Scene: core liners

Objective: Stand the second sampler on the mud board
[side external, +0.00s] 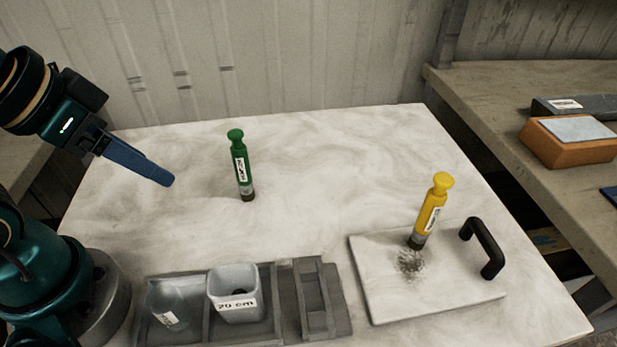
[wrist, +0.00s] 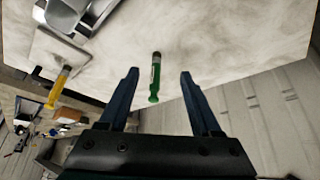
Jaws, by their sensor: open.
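A green sampler (side external: 240,165) stands upright on the table toward the back, left of the middle. A yellow sampler (side external: 430,212) stands, tilted slightly in the picture, on the pale mud board (side external: 440,290) at the right, beside a dark speckled patch. The board has a black handle (side external: 484,248). My gripper (side external: 170,181) is at the left above the table, apart from the green sampler. In the wrist view my gripper (wrist: 159,75) is open and empty, with the green sampler (wrist: 155,78) showing between and beyond the fingers. The yellow sampler (wrist: 57,88) shows at the left there.
A grey tray (side external: 277,300) at the front holds a clear cup (side external: 168,305) and a white cup marked 20 cm (side external: 235,293). A side bench (side external: 480,95) at the right carries an orange block (side external: 565,147). The middle of the table is clear.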

